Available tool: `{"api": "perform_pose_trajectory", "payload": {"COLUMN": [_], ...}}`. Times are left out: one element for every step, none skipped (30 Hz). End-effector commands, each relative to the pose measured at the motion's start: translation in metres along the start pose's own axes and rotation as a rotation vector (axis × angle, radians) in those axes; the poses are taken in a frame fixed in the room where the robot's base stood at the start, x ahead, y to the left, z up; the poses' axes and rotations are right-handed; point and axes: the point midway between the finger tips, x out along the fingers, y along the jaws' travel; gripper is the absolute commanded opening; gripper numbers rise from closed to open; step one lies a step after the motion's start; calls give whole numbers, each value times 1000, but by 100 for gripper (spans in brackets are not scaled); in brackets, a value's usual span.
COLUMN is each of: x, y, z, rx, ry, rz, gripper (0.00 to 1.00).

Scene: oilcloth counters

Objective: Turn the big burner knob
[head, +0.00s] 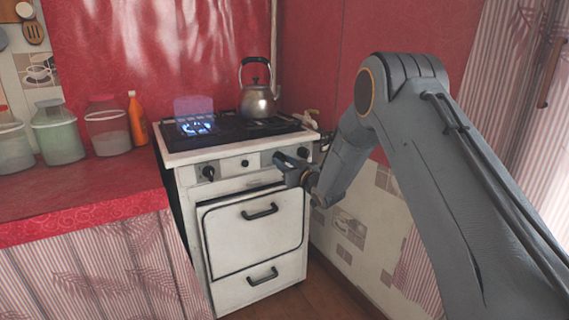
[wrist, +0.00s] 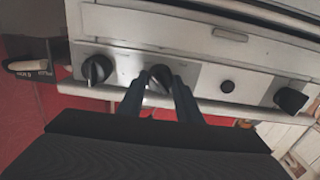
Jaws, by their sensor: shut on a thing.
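The white stove (head: 255,236) has a front panel with several black knobs. In the head view, my gripper (head: 285,163) is at the right half of this panel and hides the knob there. In the wrist view, where the stove appears upside down, my gripper (wrist: 157,88) has one finger on each side of a black knob (wrist: 160,74) and is shut on it. Another black knob (wrist: 97,69) is left of it, and a small black button (wrist: 227,86) and a further knob (wrist: 290,99) are right. The far-side knob also shows in the head view (head: 208,173).
A blue flame (head: 197,127) burns on the left of the cooktop, beneath a translucent pinkish shape (head: 193,105). A metal kettle (head: 258,100) stands at the right rear. Jars (head: 58,132) and an orange bottle (head: 137,120) stand on the red counter (head: 85,190) at left.

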Motion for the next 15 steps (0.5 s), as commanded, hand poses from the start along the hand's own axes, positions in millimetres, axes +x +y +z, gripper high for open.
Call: {"api": "perform_pose_trajectory", "payload": {"x": [0,0,0,0,0,0,0,0,0,0,0,0,0,0,0], "y": [0,0,0,0,0,0,0,0,0,0,0,1,1,1,1], "z": [0,0,0,0,0,0,0,0,0,0,1,1,1,1,1], "rx": [-13,-22,-37,-51,-66,-89,-108,-129,-159,-184,-209,-245,-272,-299,-338], "ry": [0,0,0,0,0,0,0,0,0,0,0,0,0,0,0], "rz": [0,0,0,0,0,0,0,0,0,0,0,0,0,0,0], "gripper": [9,9,9,9,9,9,9,9,9,9,9,9,9,9,9]}}
